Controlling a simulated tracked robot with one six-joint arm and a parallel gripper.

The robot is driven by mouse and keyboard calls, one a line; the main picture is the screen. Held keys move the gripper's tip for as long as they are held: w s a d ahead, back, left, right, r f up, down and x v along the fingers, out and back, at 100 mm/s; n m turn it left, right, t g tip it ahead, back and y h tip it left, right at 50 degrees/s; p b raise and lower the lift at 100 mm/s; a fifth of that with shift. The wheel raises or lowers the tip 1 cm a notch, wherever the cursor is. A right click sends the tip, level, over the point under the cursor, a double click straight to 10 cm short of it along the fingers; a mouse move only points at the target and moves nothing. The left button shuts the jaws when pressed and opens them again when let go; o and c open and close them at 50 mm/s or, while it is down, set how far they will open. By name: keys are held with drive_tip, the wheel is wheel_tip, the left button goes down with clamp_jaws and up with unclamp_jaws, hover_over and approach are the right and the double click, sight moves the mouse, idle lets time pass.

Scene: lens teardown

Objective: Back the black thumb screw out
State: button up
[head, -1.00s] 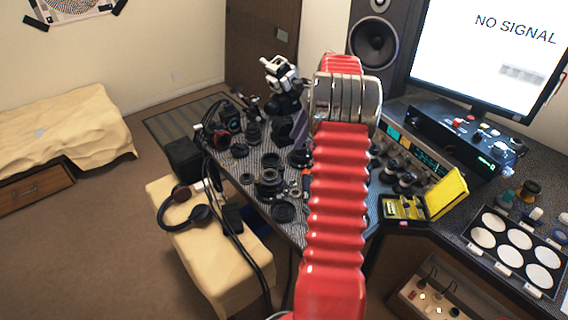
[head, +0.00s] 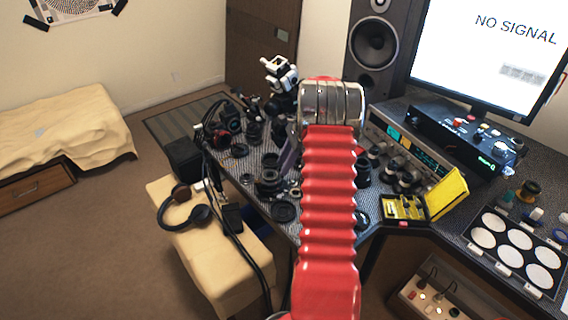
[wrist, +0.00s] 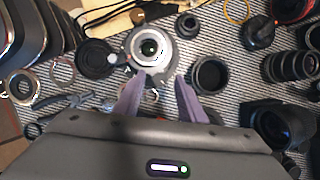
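In the wrist view my gripper (wrist: 158,84) has two purple-grey fingers, spread apart with nothing visibly held between them. A lens with a silver mount (wrist: 148,47) lies just beyond the fingertips, roughly centred between them. I cannot pick out the black thumb screw for sure; small dark details at the lens's edge are too small to tell. In the head view my red arm hides most of the gripper and the table beneath it.
The striped mat (wrist: 222,100) is crowded. Black rings and lens barrels (wrist: 210,75) lie right of the fingers, a black cap (wrist: 96,58) left. In the head view a yellow case (head: 404,208) stands open at right, and headphones (head: 186,210) lie on the bench.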

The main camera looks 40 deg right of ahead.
drive_tip(key=shift+c, duration=0.6)
clamp_jaws()
drive_tip(key=shift+a, duration=0.15)
drive_tip(key=shift+n, duration=0.3)
drive_tip(key=shift+d, duration=0.2)
drive_tip(key=n, duration=0.1)
drive_tip(key=n+g, duration=0.1)
drive_tip(key=n, duration=0.2)
drive_tip(key=shift+w+g+y, duration=0.25)
drive_tip(key=shift+g+y, duration=0.05)
drive_tip(key=n+g, duration=0.1)
drive_tip(key=n, duration=0.1)
drive_tip(key=n+g, duration=0.1)
drive_tip(key=n, duration=0.1)
drive_tip(key=shift+w+n, duration=0.2)
drive_tip(key=shift+n, duration=0.1)
